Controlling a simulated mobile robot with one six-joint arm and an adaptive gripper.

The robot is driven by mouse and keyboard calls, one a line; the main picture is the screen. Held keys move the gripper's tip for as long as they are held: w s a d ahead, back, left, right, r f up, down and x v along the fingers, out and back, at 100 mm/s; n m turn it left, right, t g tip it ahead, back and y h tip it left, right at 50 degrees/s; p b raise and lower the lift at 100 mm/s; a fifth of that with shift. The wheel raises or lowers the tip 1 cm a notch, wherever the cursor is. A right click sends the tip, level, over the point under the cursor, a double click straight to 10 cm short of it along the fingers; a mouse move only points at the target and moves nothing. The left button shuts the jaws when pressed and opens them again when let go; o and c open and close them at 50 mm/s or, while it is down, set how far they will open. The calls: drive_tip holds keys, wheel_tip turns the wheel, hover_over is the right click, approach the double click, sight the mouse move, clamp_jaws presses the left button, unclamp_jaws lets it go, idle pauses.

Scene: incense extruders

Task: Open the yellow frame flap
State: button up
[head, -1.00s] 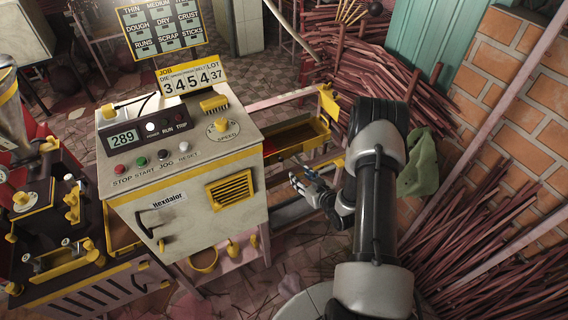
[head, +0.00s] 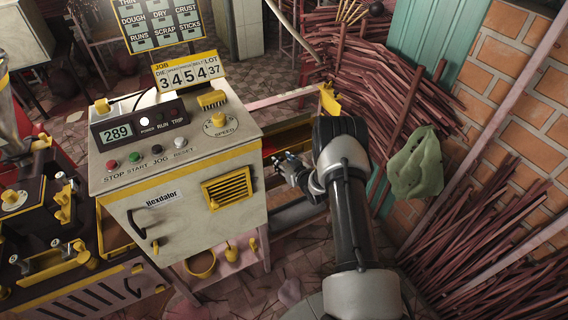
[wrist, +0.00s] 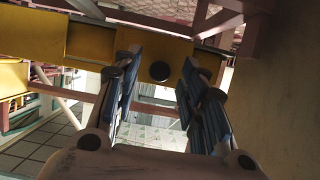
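A yellow-framed louvred panel (head: 227,188) sits closed on the front of the cream control cabinet (head: 185,225) in the head view, with a small yellow knob at its left. It is the likeliest yellow frame flap, but I cannot be sure. My gripper (head: 283,158) is just right of the cabinet, apart from this panel. In the wrist view my gripper (wrist: 162,72) is open, with two blue-padded fingers apart and nothing held. A yellow bar (wrist: 155,46) with a dark round spot shows beyond and between the fingertips.
A yellow bracket (head: 329,103) stands on the rack behind my arm. Stick bundles (head: 480,240) and a green cloth (head: 416,165) are at right.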

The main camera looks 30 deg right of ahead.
drive_tip(key=shift+c, duration=0.4)
clamp_jaws()
drive_tip(key=shift+s+f+t+b, duration=0.4)
drive_tip(key=shift+f+t, duration=0.4)
drive_tip(key=shift+t, duration=0.6)
drive_tip(key=shift+s+f+t+b, duration=0.45)
drive_tip(key=shift+f+t, duration=0.4)
drive_tip(key=shift+t, duration=0.55)
drive_tip(key=shift+s+f+t+b, duration=0.4)
drive_tip(key=shift+f+t, duration=0.4)
drive_tip(key=shift+t, duration=0.6)
drive_tip(key=shift+d+f, duration=0.1)
